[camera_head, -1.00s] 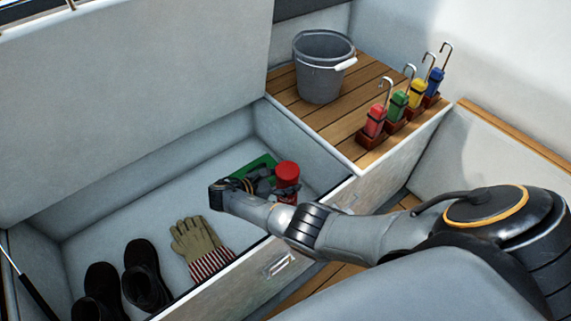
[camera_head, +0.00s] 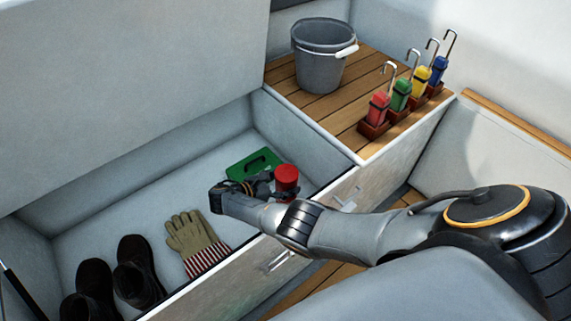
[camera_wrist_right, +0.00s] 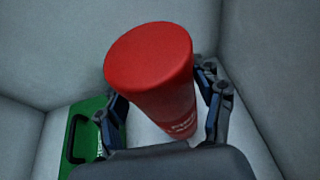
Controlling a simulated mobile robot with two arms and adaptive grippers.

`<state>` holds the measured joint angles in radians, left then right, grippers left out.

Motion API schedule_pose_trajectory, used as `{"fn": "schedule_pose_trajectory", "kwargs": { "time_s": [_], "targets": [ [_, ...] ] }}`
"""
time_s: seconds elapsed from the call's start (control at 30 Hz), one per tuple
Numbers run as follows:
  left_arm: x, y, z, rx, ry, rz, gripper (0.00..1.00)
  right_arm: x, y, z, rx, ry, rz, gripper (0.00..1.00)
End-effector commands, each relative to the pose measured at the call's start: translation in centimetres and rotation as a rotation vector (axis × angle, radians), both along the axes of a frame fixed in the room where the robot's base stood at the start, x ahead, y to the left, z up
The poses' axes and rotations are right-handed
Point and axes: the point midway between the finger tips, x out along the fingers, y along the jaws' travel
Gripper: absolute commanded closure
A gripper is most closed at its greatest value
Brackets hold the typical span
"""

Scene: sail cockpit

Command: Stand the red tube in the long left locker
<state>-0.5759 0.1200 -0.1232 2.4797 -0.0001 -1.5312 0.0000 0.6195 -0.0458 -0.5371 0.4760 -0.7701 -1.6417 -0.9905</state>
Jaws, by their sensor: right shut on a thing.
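The red tube (camera_head: 286,178) is upright inside the open long left locker (camera_head: 100,235), near its right end. My right gripper (camera_head: 262,186) is shut on the tube, with a finger on each side of it. In the right wrist view the tube (camera_wrist_right: 155,75) leans a little and its red cap faces the camera, between the fingers of my right gripper (camera_wrist_right: 165,105). The tube's lower end is hidden, so I cannot tell whether it touches the locker floor. My left gripper is not in view.
A green case (camera_head: 252,165) lies behind the tube. Gloves (camera_head: 195,242) and dark boots (camera_head: 137,270) are to the left in the locker. A grey bucket (camera_head: 322,70) and several coloured hooked handles in holders (camera_head: 373,130) stand on the slatted seat. The raised lid (camera_head: 120,90) stands behind.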

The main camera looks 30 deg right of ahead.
Motion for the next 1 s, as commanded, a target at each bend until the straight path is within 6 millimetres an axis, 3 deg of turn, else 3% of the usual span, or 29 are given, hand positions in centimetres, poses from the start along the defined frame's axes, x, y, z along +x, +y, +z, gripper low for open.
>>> {"fn": "schedule_pose_trajectory", "kwargs": {
  "time_s": [0.2, 0.23, 0.33, 0.73, 0.87, 1.0],
  "targets": [
    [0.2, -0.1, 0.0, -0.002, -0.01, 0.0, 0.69, 0.1, 0.0, 0.1, -0.002, -0.001, 0.001, 0.96],
    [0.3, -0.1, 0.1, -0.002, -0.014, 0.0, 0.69, 0.0, 0.0, 0.0, 0.0, 0.0, 0.0, 0.29],
    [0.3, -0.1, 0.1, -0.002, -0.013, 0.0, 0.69, 0.0, 0.0, 0.0, 0.0, 0.0, 0.0, 0.1],
    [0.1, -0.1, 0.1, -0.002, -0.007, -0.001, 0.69, 0.0, 0.0, 0.1, 0.0, 0.0, 0.0, 0.1],
    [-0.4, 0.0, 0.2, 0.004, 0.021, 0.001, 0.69, 0.1, 1.6, 0.8, 0.002, -0.001, 0.002, 0.1],
    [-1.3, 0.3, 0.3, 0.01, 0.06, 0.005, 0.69, 0.1, 4.4, 2.0, 0.002, -0.002, 0.004, 0.1]
  ]
}}
